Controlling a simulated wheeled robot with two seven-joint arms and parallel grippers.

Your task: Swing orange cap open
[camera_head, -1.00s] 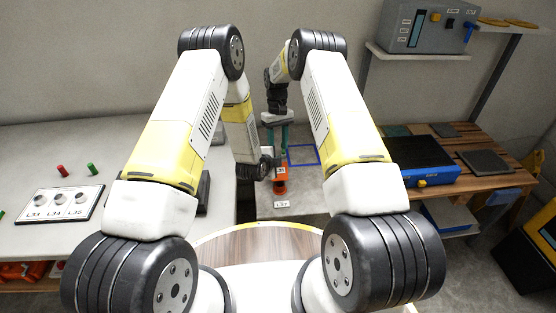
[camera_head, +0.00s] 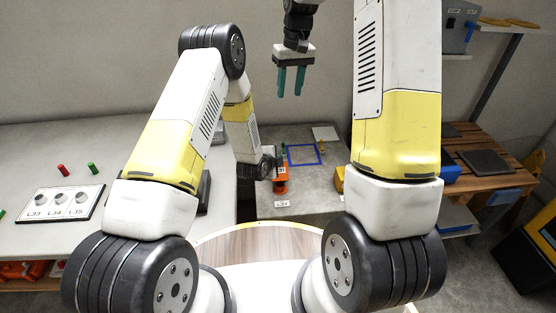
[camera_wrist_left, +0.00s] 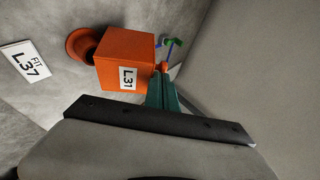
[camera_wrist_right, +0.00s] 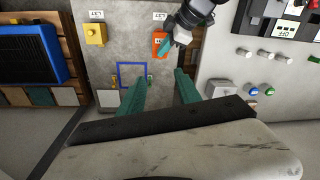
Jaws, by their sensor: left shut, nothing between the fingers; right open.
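The orange unit (camera_head: 281,172) stands on the low grey table in the head view; my left wrist partly hides it. In the left wrist view it is an orange box (camera_wrist_left: 123,62) labelled L31, with a round orange flange (camera_wrist_left: 82,44) at its left and a small orange knob at its right. I cannot tell whether its cap is open. My left gripper (camera_wrist_left: 163,92) is shut and empty, its teal fingers close beside the knob; contact is unclear. The unit also shows in the right wrist view (camera_wrist_right: 158,38). My right gripper (camera_head: 290,82) is open, empty and raised above the table.
A blue square outline (camera_head: 305,155) lies on the grey table, with a yellow block (camera_head: 339,178) to its right. A white table on the left holds a socket plate (camera_head: 62,203). A wooden bench (camera_head: 490,180) stands at right. The air around my right gripper is clear.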

